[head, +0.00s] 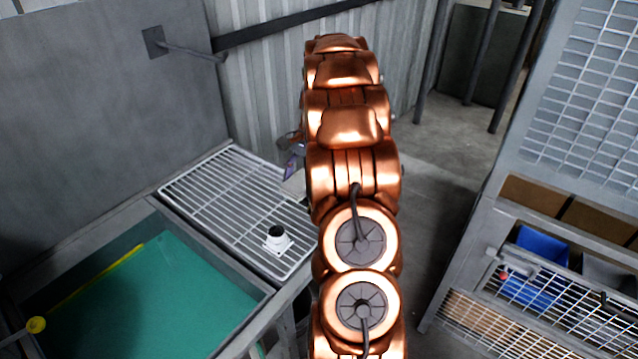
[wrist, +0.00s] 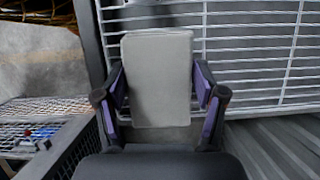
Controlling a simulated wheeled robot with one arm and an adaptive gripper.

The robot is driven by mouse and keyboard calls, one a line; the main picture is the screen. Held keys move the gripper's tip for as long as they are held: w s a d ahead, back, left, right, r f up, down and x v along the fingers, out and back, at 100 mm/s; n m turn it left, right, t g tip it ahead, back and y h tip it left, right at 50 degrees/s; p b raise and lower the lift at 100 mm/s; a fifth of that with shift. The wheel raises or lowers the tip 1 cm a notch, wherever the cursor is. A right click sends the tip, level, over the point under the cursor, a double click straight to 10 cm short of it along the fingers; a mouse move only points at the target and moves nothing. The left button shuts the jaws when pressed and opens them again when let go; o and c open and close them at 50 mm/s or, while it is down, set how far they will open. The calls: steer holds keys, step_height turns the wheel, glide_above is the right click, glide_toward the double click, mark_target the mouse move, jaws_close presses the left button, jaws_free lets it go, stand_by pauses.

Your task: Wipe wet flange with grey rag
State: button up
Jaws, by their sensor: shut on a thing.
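My gripper (wrist: 160,88) is shut on the grey rag (wrist: 158,65), a flat pale-grey block between its two purple-padded fingers. In the head view the gripper (head: 291,160) is partly hidden behind my copper arm, above the right part of the wire rack. The rag (head: 296,184) shows there only as a small light patch beside the arm. A white square-based piece with a dark round top, which looks like the flange (head: 277,241), stands on the near right part of the rack, apart from the rag. I cannot tell whether it is wet.
The white wire rack (head: 215,190) sits beside a basin of green liquid (head: 150,300) with a yellow rod (head: 95,275). A grey panel (head: 90,90) rises behind. At right stands a mesh-fronted shelf with blue bins (head: 540,245). Open floor (head: 440,185) lies between.

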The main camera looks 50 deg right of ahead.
steer(key=s+d+m, duration=0.1)
steer(key=d, duration=0.1)
steer(key=s+d+m+t, duration=0.1)
steer(key=s, duration=0.1)
steer(key=shift+s+d+m+b, duration=0.15)
steer(key=shift+d+m+b, duration=0.15)
steer(key=shift+d+b, duration=0.05)
steer(key=shift+f+b, duration=1.05)
steer(key=shift+f, duration=1.55)
steer(key=shift+f, duration=0.4)
steer(key=shift+d, duration=0.1)
steer(key=shift+s+d, duration=0.2)
steer(key=shift+d, duration=0.8)
steer(key=shift+a, duration=0.1)
steer(key=shift+w+a, duration=0.2)
steer(key=shift+a, duration=0.85)
steer(key=shift+w+a, duration=0.2)
steer(key=shift+a, duration=0.85)
steer(key=shift+d, duration=0.15)
